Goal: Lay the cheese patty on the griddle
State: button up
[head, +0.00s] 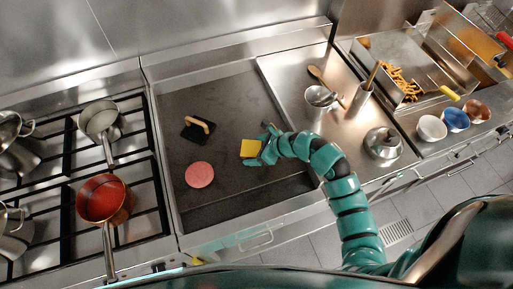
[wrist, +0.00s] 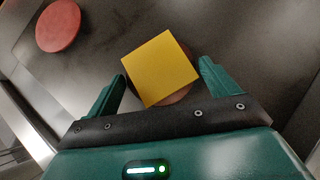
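The cheese patty is a yellow square slice (head: 250,148) on a round brown patty. In the wrist view, the slice (wrist: 160,68) covers most of the patty (wrist: 181,96), whose brown edge shows below it. My gripper (head: 256,150) is over the right half of the dark griddle plate (head: 225,105). In the wrist view, my gripper's fingers (wrist: 162,70) stand wide apart on either side of the cheese patty, with narrow gaps visible. I cannot tell for sure whether the patty rests on the plate or sits just above it.
A pink raw patty (head: 199,175) lies on the griddle left of my gripper. A black press with a wooden handle (head: 198,127) lies behind it. A stove with pans (head: 103,198) is at left.

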jog(key=shift+o, duration=0.7)
jog(key=shift+r, duration=0.1)
jog(key=shift+s+d+r, duration=0.1)
jog(key=shift+r, duration=0.1)
jog(key=b+v, duration=0.3)
jog(key=v, duration=0.8)
jog(key=shift+d+r+b, duration=0.2)
jog(key=shift+b, duration=0.15)
jog(key=shift+s, duration=0.15)
